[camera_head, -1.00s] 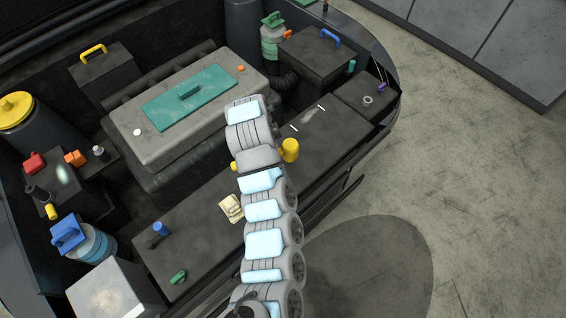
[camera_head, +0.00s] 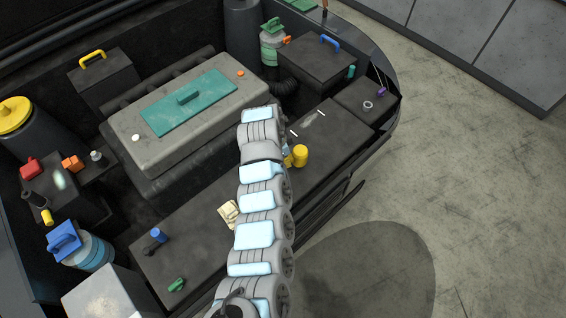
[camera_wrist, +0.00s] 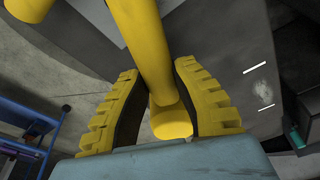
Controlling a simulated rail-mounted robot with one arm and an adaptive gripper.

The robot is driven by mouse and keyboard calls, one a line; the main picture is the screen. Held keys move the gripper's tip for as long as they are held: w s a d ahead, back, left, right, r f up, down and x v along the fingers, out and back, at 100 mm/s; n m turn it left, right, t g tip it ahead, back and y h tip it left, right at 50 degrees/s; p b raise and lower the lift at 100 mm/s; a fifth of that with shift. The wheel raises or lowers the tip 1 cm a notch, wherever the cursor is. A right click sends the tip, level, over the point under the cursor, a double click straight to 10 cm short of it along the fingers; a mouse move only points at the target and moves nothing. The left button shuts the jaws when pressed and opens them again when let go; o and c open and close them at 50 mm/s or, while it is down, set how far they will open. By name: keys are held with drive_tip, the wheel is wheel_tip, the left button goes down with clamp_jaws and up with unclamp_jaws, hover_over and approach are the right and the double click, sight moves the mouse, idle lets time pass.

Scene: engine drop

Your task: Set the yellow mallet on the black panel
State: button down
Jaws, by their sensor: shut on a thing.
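The yellow mallet shows in the head view as a yellow cylinder (camera_head: 301,155) just right of my arm's end. In the wrist view its yellow handle (camera_wrist: 145,50) runs down between the toothed yellow fingers of my gripper (camera_wrist: 160,98), which is shut on it. In the head view my gripper is mostly hidden behind my arm. The black panel (camera_head: 338,135) is the long dark front surface, with two white marks at its right part. The mallet appears over this panel, left of and nearer than the marks. I cannot tell whether it touches.
A blue-ended tool (camera_head: 158,236), a green clip (camera_head: 176,285) and a cream block (camera_head: 229,211) lie on the front surface, left of my arm. A grey engine block (camera_head: 215,125) with a teal plate stands behind. The panel around the white marks is clear.

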drive_tip(key=shift+a+x, duration=0.15)
drive_tip(key=shift+x, duration=0.55)
drive_tip(key=shift+a+x, duration=0.15)
drive_tip(key=shift+x, duration=0.5)
drive_tip(key=shift+f, duration=0.15)
drive_tip(key=c, duration=1)
unclamp_jaws()
